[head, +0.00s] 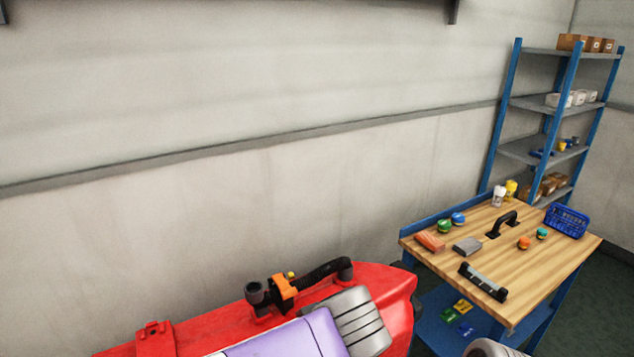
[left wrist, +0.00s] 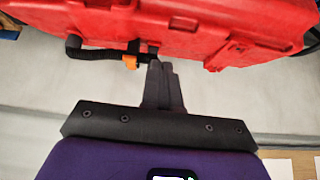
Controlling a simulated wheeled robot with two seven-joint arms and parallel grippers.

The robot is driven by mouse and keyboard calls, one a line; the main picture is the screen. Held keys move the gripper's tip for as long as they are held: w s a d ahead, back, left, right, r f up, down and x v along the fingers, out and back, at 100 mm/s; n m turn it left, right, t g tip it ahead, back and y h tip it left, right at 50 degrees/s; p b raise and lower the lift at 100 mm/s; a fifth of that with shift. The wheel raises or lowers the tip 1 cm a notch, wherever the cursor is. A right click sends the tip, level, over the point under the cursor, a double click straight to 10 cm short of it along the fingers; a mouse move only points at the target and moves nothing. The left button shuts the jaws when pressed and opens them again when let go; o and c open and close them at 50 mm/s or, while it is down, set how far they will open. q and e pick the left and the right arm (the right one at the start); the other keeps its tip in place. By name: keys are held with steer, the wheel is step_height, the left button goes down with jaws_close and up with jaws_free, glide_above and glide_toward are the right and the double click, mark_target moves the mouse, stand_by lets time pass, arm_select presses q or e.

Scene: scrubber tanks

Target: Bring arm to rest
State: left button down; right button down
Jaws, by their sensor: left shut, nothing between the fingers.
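My left gripper (left wrist: 158,66) shows in the left wrist view, with its dark fingers together and nothing between them. Its fingertips point toward the red machine (left wrist: 210,25), close in the picture to an orange clip (left wrist: 130,62) and a black hose (left wrist: 95,54). I cannot tell whether the fingers touch the machine. The red machine (head: 400,295) also fills the bottom middle of the head view, with the black hose (head: 322,273) and orange clip (head: 284,287) on top. I cannot make out the left gripper's fingers in the head view. My right gripper is not in view.
A wooden workbench (head: 545,270) stands right of the machine, with a black-handled tool (head: 502,224), a blue basket (head: 567,220), sponges and small jars on it. A blue shelf rack (head: 525,105) stands behind it. A bare wall (head: 240,120) closes the back.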

arm_select(q)
step_height(320, 180, down, 27)
steer(key=w+m+g+h, duration=0.2)
steer(key=m+g+h, duration=0.2)
steer(key=g, duration=0.1)
steer(key=s+a+f+h, duration=0.1)
steer(key=s+a+f, duration=0.1)
steer(key=s+f, duration=0.2)
steer(key=s+a+f+h, duration=0.1)
steer(key=s+a+f, duration=0.2)
steer(key=f, duration=0.6)
steer(key=s+a+f+n+h, duration=0.1)
steer(key=s+a+f, duration=0.1)
steer(key=s+f, duration=0.2)
step_height(320, 180, down, 4)
steer(key=shift+s+a+r+h, duration=0.15)
steer(key=shift+s+a+h, duration=0.15)
steer(key=shift+s+a, duration=0.1)
